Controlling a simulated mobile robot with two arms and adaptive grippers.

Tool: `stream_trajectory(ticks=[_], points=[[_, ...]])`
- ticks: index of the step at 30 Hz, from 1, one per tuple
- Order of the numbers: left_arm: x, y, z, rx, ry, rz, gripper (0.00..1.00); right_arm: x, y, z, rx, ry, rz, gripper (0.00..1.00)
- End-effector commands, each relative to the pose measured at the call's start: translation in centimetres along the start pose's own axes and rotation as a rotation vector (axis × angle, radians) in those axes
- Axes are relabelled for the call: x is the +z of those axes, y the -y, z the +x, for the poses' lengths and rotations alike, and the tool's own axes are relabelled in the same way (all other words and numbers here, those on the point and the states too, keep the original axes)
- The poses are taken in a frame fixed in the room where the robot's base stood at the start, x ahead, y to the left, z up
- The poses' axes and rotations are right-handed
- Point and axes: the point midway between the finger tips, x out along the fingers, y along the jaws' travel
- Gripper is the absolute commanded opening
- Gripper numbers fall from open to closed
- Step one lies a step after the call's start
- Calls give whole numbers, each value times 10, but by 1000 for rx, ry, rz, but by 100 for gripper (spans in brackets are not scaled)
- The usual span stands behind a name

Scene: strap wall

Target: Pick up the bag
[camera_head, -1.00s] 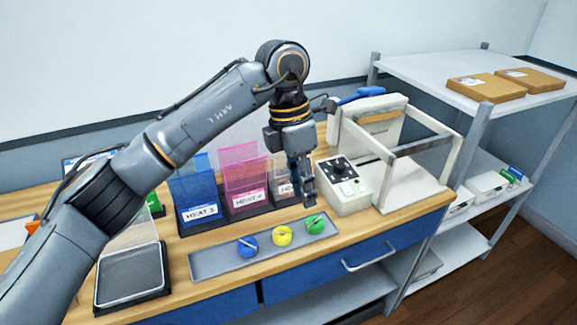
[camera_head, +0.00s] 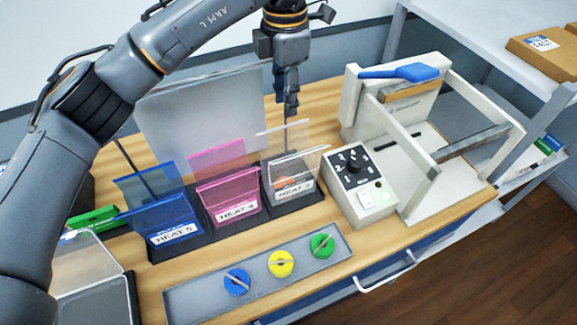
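Three bag-like pouches stand in a dark rack on the wooden bench: a blue one (camera_head: 150,205) labelled HEAT 5, a pink one (camera_head: 226,189) labelled HEAT 4, and a clear one (camera_head: 284,170) at the right, labelled HEAT 3, with something orange low inside. I cannot tell which one the task means. My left gripper (camera_head: 291,108) points down over the top edge of the clear pouch, its fingers close together. I cannot tell whether they touch it or are open. My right gripper is not in view.
A white sealing machine (camera_head: 398,150) with a dial box (camera_head: 356,182) and blue-handled tool (camera_head: 400,73) stands right of the pouches. Shelves with boxes (camera_head: 545,50) stand at the right.

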Motion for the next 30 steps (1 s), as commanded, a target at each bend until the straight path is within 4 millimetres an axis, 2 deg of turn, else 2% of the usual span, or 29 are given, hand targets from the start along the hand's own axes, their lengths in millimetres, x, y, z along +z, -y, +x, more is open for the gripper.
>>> stream_trajectory(ticks=[4, 9, 14, 17, 20, 24, 30], points=[[-1, 1, 30, -5, -2, 0, 29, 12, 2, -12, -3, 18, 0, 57], [-1, 0, 55, -3, -1, 0, 29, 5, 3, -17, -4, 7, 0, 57], [-1, 0, 64, -2, 1, -1, 29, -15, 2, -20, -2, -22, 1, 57], [-3, 0, 74, -5, -2, -2, 29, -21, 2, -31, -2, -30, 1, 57], [-5, -1, 89, -7, -3, 0, 29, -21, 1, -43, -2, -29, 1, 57], [-4, -2, 109, -3, -1, -1, 29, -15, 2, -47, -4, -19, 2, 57], [-4, -2, 115, -1, 1, 0, 29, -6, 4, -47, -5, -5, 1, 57]])
